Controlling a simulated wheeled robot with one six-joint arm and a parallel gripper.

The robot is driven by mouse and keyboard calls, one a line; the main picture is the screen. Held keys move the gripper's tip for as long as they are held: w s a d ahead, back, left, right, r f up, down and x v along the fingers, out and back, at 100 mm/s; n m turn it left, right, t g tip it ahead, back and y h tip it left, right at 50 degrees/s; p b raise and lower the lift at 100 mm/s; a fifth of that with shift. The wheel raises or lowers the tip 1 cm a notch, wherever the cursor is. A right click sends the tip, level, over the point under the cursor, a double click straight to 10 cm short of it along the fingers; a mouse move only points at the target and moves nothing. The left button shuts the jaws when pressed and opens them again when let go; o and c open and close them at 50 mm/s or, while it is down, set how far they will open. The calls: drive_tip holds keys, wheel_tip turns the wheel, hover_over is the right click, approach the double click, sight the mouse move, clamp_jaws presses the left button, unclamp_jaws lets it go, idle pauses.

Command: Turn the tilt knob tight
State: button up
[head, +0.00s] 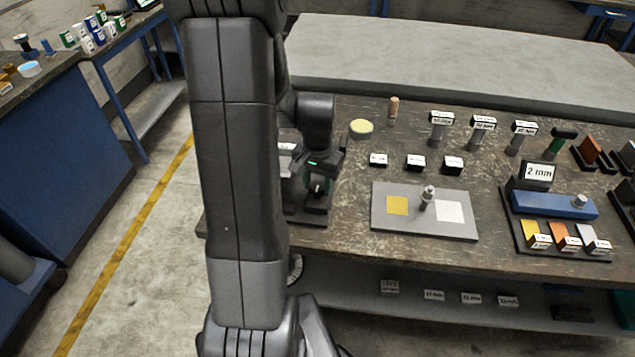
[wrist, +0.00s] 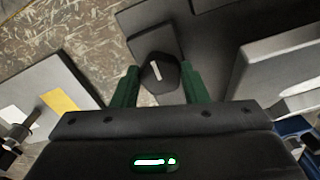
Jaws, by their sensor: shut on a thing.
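The tilt knob (wrist: 160,73) is a dark, faceted knob with a white pointer line on its face, in the top middle of the wrist view. The line runs nearly along the picture's vertical, leaning slightly. My gripper (wrist: 160,88) has its two green fingers on either side of the knob and is shut on it. In the head view my gripper (head: 318,184) is low over the dark fixture (head: 306,218) at the left end of the bench.
A grey plate (head: 388,226) with yellow and white squares and a metal post (head: 427,197) lies to the right. Small labelled blocks (head: 415,163) stand behind it. A blue block (head: 550,205) on a dark stand is farther right. Bare bench lies between.

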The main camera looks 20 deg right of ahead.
sight(317, 186)
drive_tip(key=o, duration=1)
drive_tip(key=shift+r, duration=0.1)
wheel_tip(317, 186, up, 14)
drive_tip(key=shift+f, duration=0.1)
drive_tip(key=shift+f, duration=0.1)
wheel_tip(317, 186, down, 14)
drive_tip(key=shift+r, duration=0.1)
idle(0.5)
